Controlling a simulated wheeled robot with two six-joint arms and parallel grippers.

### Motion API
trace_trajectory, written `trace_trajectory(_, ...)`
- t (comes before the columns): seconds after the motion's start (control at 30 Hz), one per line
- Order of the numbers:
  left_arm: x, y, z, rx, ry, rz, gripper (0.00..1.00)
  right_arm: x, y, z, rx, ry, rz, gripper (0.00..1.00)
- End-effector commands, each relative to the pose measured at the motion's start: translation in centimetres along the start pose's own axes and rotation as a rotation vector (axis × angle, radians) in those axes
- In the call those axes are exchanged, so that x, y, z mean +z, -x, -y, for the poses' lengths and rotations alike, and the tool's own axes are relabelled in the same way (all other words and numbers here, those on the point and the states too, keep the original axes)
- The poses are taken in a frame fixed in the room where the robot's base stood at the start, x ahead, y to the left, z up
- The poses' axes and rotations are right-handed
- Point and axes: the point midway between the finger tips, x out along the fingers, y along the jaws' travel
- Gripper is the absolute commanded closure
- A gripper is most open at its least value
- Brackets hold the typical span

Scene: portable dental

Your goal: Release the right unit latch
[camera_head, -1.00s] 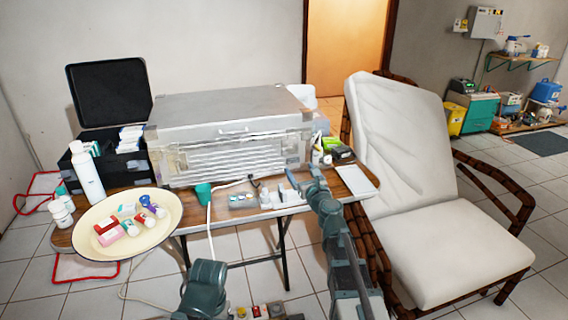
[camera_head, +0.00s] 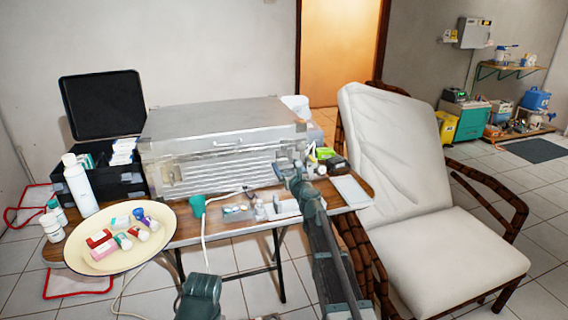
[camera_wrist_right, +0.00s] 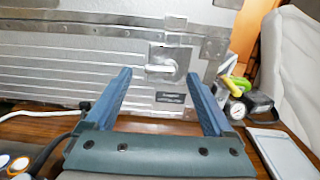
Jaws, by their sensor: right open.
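The silver metal unit case (camera_head: 225,135) stands closed on the wooden table. In the right wrist view, the latch (camera_wrist_right: 168,62) is a bright metal plate with a rounded catch near the right end of the case (camera_wrist_right: 70,60) front, below the lid seam. My right gripper (camera_wrist_right: 160,78) is open and empty, with its two blue fingers either side of and slightly below the latch, pointing at the case front. I cannot tell whether a finger touches it. In the head view, my right gripper (camera_head: 288,168) is at the case's right front and covers the latch area. My left gripper is not in view.
The table (camera_head: 240,222) holds a cream tray (camera_head: 82,262) of small items at left and an open black case (camera_head: 128,180). A gauge (camera_wrist_right: 237,110) and black box (camera_wrist_right: 260,103) stand right of the unit. A white reclining chair (camera_head: 395,150) stands beside the table.

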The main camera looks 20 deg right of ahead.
Motion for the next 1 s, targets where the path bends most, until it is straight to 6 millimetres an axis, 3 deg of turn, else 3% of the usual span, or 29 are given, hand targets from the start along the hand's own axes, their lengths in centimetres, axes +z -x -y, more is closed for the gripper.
trace_trajectory(0.03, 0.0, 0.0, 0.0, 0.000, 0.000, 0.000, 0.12, 0.0, -1.3, 0.1, 0.001, 0.000, 0.000, 0.12)
trace_trajectory(0.13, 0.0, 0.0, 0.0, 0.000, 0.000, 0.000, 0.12, 0.0, -2.4, 0.1, 0.000, 0.000, 0.000, 0.12)
trace_trajectory(0.47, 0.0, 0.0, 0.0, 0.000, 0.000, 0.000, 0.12, 0.0, -2.9, 0.0, 0.000, 0.000, 0.000, 0.12)
trace_trajectory(0.93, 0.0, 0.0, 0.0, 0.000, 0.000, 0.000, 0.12, 0.0, -2.9, 0.0, 0.000, 0.000, 0.000, 0.94)
trace_trajectory(1.0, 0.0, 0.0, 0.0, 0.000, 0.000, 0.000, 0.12, 0.0, -2.9, 0.0, 0.000, 0.000, 0.000, 0.98)
